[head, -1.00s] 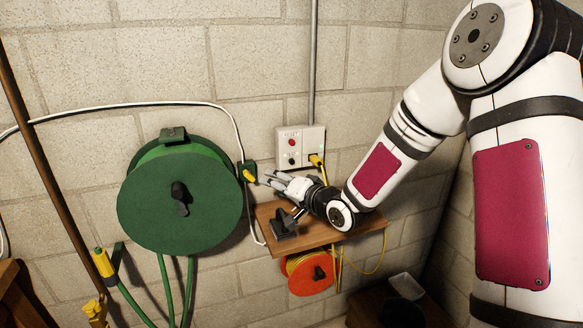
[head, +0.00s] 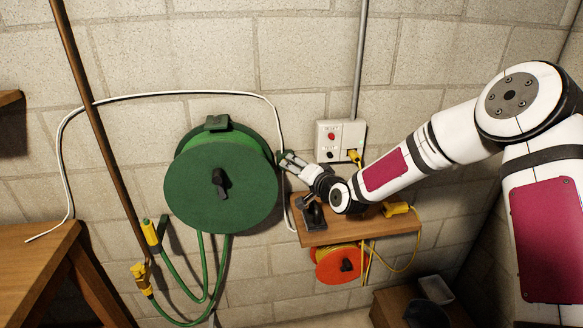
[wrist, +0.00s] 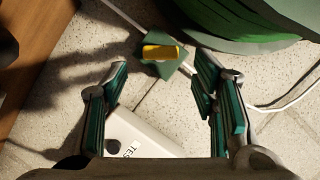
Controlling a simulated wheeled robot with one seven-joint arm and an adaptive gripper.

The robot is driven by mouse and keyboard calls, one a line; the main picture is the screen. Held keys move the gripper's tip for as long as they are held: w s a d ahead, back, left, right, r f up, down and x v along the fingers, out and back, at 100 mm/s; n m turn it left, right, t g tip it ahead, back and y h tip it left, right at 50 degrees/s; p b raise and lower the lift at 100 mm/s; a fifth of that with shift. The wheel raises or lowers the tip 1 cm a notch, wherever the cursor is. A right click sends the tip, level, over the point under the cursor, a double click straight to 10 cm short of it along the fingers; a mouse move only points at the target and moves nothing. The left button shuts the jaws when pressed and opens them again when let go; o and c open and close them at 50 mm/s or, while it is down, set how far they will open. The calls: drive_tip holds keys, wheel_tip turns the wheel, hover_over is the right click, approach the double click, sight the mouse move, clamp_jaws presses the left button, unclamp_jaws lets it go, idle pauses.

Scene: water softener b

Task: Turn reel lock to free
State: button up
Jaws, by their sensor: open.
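The reel lock appears to be the yellow lever (wrist: 160,52) on a small green block (wrist: 168,68) beside the large green hose reel (head: 221,188). In the wrist view the lever lies roughly crosswise, ahead of my fingertips and between their lines. My gripper (wrist: 160,85) is open and empty, with one finger on each side. In the head view my gripper (head: 287,160) is at the reel's right edge and hides the lever; a bit of the green block shows above it. I cannot tell whether a finger touches the block.
A wall box (head: 340,140) with red and black buttons is just right of my gripper. A wooden shelf (head: 375,226) sits below my forearm, with an orange reel (head: 340,264) under it. A white cable (head: 180,93) runs to the green block. A wooden table (head: 40,250) stands left.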

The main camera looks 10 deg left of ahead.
drive_tip(key=shift+x, duration=2.1)
drive_tip(key=c, duration=1.2)
